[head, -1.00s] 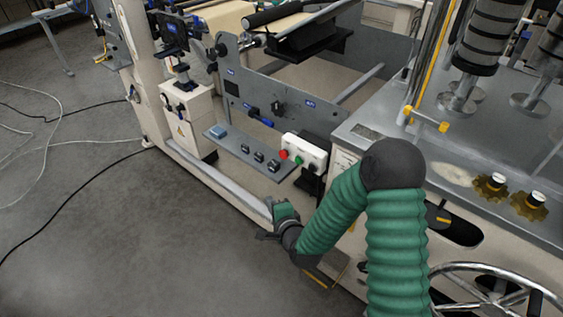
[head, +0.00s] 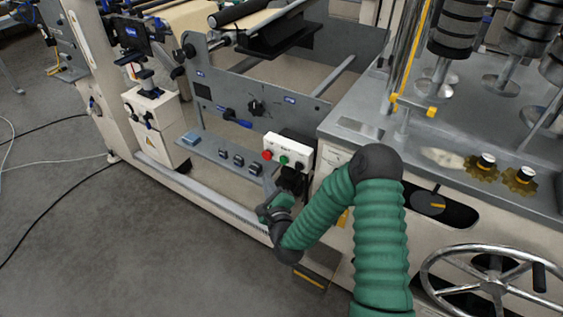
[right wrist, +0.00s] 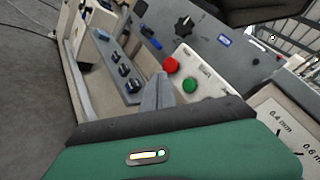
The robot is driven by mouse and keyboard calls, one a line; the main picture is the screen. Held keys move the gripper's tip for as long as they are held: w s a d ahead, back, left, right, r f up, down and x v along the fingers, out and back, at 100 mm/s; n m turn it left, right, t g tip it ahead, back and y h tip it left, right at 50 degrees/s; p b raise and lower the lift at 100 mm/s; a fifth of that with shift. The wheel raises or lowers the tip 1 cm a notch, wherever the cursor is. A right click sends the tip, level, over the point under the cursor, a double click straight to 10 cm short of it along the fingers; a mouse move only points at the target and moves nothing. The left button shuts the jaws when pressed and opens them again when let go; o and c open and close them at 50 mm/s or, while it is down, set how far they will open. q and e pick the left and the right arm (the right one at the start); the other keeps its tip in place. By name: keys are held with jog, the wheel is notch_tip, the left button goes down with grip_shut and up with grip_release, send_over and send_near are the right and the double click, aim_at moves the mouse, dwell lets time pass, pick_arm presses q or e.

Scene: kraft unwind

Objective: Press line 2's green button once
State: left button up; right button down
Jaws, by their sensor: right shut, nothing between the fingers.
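A white button box (head: 288,151) is fixed at the right end of the grey machine panel. In the right wrist view the red button (right wrist: 170,65) and the green button (right wrist: 190,86) show just beyond my fingers. My right gripper (head: 268,188) is shut and empty, below and a little left of the box, apart from it. It also shows in the right wrist view (right wrist: 162,80), its tips pointing toward the box. I cannot read a line number on the box. My left gripper is out of view.
A grey shelf (head: 218,156) with several dark switches and a blue item lies left of the box. A steel machine top (head: 350,125) and a handwheel (head: 490,285) stand at the right. Open floor (head: 150,235) lies at the lower left.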

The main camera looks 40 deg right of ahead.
aim_at(284, 160)
jog(key=d, duration=0.2)
jog(key=w+d, duration=0.2)
jog(key=d, duration=0.1)
jog(key=shift+d+f, duration=0.1)
jog(key=shift+d, duration=0.2)
jog(key=shift+a, duration=0.15)
dwell(1.5)
jog(key=shift+w+d, duration=0.15)
jog(key=shift+d, duration=0.3)
